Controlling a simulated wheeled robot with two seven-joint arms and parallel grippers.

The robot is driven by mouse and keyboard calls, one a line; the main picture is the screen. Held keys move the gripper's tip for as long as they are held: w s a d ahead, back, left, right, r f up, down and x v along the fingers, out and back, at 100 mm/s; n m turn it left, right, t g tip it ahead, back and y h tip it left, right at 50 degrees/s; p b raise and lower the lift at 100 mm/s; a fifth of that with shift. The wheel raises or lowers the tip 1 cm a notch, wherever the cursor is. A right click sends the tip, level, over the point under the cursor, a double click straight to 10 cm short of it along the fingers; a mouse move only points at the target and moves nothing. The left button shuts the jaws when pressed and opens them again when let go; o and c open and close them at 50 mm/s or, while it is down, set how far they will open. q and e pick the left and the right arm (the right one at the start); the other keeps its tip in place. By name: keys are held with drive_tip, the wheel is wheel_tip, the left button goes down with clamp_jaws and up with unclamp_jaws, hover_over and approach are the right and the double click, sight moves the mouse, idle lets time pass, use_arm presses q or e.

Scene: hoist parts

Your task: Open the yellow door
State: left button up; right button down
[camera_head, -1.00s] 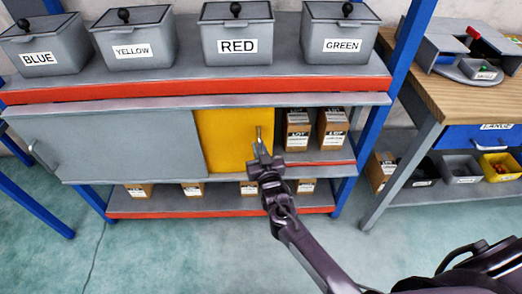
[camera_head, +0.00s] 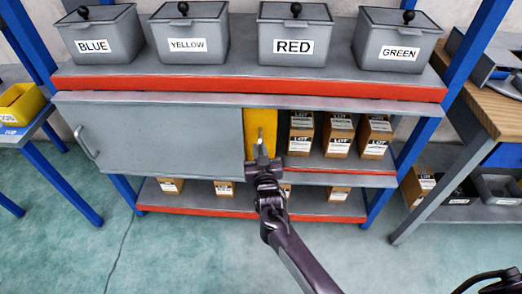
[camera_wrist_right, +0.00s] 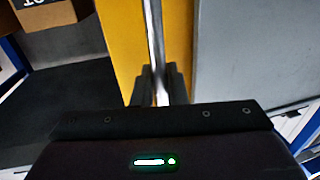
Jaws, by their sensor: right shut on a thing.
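The yellow door (camera_head: 257,126) is a sliding panel on the shelf unit's middle level. Only a narrow strip of it shows to the right of the grey door (camera_head: 165,145). My right gripper (camera_head: 262,155) is shut on the door's upright metal handle (camera_head: 261,134). In the right wrist view the handle (camera_wrist_right: 154,45) runs down between the two fingers, with the yellow door (camera_wrist_right: 120,40) behind it and the grey door (camera_wrist_right: 235,50) to its right.
Grey lidded bins stand on the top shelf, among them the RED bin (camera_head: 293,35). Several cartons (camera_head: 338,134) sit in the open bay right of the yellow door. A workbench (camera_head: 500,100) stands at the right. The floor (camera_head: 170,255) in front is clear.

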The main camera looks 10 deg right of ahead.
use_arm(q)
drive_tip(key=shift+a, duration=0.1)
drive_tip(key=shift+s+a, duration=0.1)
drive_tip(key=shift+a, duration=0.15)
use_arm(e)
drive_tip(key=c, duration=1.5)
unclamp_jaws()
drive_tip(key=shift+c, duration=0.2)
drive_tip(key=shift+s, duration=0.3)
use_arm(q)
drive_tip(key=shift+s+d+f+p, duration=0.1)
drive_tip(key=shift+s+d+p, duration=0.05)
drive_tip(key=shift+s, duration=0.25)
drive_tip(key=shift+s+d+f+p, duration=0.1)
drive_tip(key=shift+s+p, duration=0.05)
drive_tip(key=shift+s, duration=0.2)
use_arm(e)
drive_tip(key=s, duration=0.7)
drive_tip(key=shift+a, duration=0.35)
use_arm(q)
drive_tip(key=shift+w+r, duration=0.1)
drive_tip(key=shift+w, duration=0.05)
use_arm(e)
drive_tip(key=shift+s, duration=0.1)
